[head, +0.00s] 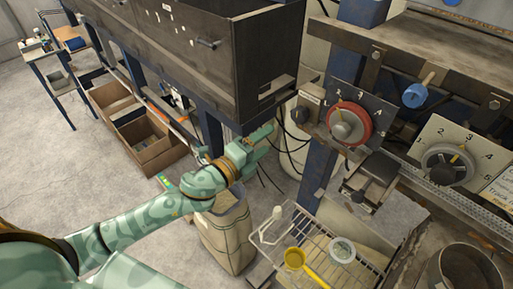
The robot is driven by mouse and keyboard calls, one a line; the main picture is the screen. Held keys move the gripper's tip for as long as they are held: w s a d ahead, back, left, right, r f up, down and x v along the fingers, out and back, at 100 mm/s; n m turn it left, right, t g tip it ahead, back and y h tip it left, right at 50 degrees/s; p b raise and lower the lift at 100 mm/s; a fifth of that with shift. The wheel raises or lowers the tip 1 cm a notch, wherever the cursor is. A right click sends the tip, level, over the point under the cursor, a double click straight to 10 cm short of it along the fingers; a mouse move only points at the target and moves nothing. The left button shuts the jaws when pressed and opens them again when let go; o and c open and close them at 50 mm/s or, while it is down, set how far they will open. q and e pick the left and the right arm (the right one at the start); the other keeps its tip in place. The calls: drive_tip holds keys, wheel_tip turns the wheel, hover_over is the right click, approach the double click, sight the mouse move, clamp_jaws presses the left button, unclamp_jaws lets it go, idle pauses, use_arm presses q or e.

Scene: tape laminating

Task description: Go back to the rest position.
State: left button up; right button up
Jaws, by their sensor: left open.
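My left arm comes in from the lower left in the head view, green with brown joints. Its gripper (266,142) is open with nothing visible between the fingers. It is in front of the dark cabinet's lower corner, left of the dial panel, and looks apart from both. My right arm and gripper are out of view.
The dial panel has a red-rimmed dial (348,124), a grey dial (449,165) and a blue knob (415,96). Below, a wire rack (318,262) holds a yellow scoop (295,259). A beige sack (226,234) stands under my gripper. Floor (60,170) is clear at left.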

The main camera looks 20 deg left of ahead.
use_arm(q)
drive_tip(key=shift+v, duration=1.05)
drive_tip(key=a+f+n+g+y+b, duration=0.15)
drive_tip(key=a+f+n, duration=0.3)
drive_tip(key=f, duration=0.55)
drive_tip(key=a+f+n+g+y+b, duration=0.1)
drive_tip(key=a+f+n+g+y, duration=0.25)
drive_tip(key=f, duration=0.75)
drive_tip(key=s+a+f+n+g+y+b, duration=0.1)
drive_tip(key=s+a+f+n, duration=0.15)
drive_tip(key=f, duration=0.45)
drive_tip(key=s+a+f+n+g+b, duration=0.1)
drive_tip(key=s+a+f+n, duration=0.1)
drive_tip(key=s+f, duration=0.3)
drive_tip(key=s+a+f+n+g+y+b, duration=0.1)
drive_tip(key=s+a+f+n, duration=0.15)
drive_tip(key=f, duration=0.55)
drive_tip(key=s+d+f+n+g+b, duration=0.1)
drive_tip(key=s+f+n+g+b, duration=0.25)
drive_tip(key=s+f, duration=1.25)
drive_tip(key=s+d+f+n+g+b, duration=0.1)
drive_tip(key=s+d+f+g+b, duration=0.1)
drive_tip(key=s, duration=0.6)
drive_tip(key=s+d+f+n+g+b, duration=0.1)
drive_tip(key=s+d+f+g+b, duration=0.1)
drive_tip(key=s+d+f, duration=0.3)
drive_tip(key=s+b, duration=0.1)
drive_tip(key=s, duration=0.3)
drive_tip(key=shift+s+d+f, duration=0.2)
